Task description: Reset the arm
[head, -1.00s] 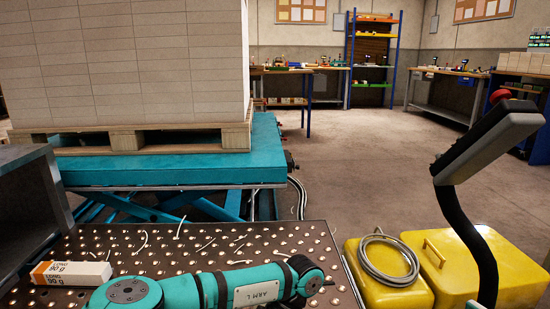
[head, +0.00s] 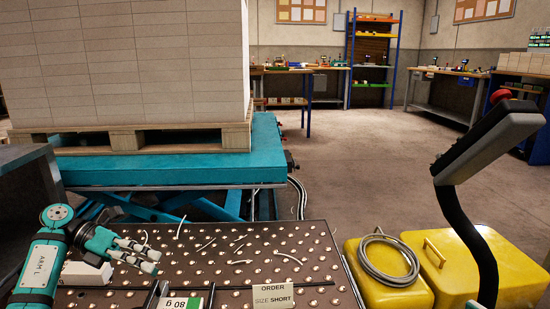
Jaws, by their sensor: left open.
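My left arm, marked ARM L, stands at the left of the head view. Its gripper (head: 154,261) points right over the dotted table (head: 255,250); its fingers are apart with nothing seen between them. A white ream (head: 85,274) lies on the table beside and partly behind the gripper; its label is hidden by my arm. Another ream with a green 80 g label (head: 180,303) is cut off by the bottom edge. My right gripper is not in view.
A sign reading ORDER, SIZE SHORT (head: 273,297) stands at the front of the table. Loose strips (head: 205,245) lie on it. Behind is a teal lift (head: 180,170) bearing a pallet (head: 125,139) of stacked reams. Yellow boxes (head: 470,265) and a dark control panel (head: 488,140) are at right.

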